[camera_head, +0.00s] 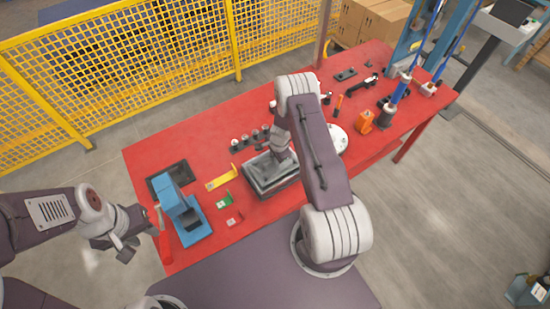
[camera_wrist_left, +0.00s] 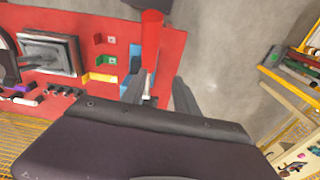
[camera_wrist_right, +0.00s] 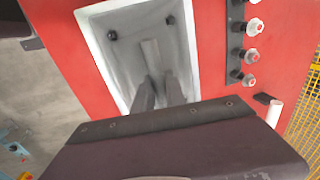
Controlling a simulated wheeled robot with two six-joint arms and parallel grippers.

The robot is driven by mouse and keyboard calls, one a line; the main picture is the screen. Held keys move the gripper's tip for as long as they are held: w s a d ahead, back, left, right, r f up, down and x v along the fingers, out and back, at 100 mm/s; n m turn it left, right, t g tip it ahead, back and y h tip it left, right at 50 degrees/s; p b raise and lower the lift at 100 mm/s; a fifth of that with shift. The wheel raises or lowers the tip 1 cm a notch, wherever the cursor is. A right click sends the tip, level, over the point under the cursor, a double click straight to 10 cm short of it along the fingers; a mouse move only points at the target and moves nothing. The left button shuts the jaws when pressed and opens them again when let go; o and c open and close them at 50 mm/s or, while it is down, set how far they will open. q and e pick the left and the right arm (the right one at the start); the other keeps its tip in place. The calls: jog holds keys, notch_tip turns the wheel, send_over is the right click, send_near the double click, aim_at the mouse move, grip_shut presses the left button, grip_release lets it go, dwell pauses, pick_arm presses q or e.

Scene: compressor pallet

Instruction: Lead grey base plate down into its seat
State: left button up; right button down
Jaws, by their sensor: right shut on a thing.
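The grey base plate (camera_wrist_right: 145,50) has a raised middle rib and dark round fittings, and lies within a pale-rimmed grey tray (camera_wrist_right: 95,60) in the right wrist view. In the head view the tray (camera_head: 262,194) sits at the middle of the red table, with the plate (camera_head: 262,170) partly hidden by my right arm. My right gripper (camera_wrist_right: 160,88) is shut on the plate's middle rib, pointing down. I cannot tell whether the plate is fully seated. My left gripper (camera_head: 128,248) is empty and off the table's left edge; its fingers (camera_wrist_left: 160,85) stand apart in the left wrist view.
A blue press-like fixture (camera_head: 182,212) and a red cylinder (camera_wrist_left: 152,35) stand near my left gripper. Yellow (camera_head: 220,180), green (camera_head: 225,201) and red (camera_head: 234,219) pieces lie left of the tray. Small round fittings in a row (camera_head: 250,139) stand behind it. An orange block (camera_head: 365,121) stands right.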

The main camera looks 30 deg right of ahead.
jog(key=shift+f+b, duration=0.3)
jog(key=shift+f, duration=0.05)
jog(key=c, duration=1.3)
grip_release()
jog(key=shift+r, duration=0.1)
notch_tip(320, 180, up, 9)
jog(key=s, duration=0.2)
jog(key=shift+w, duration=0.15)
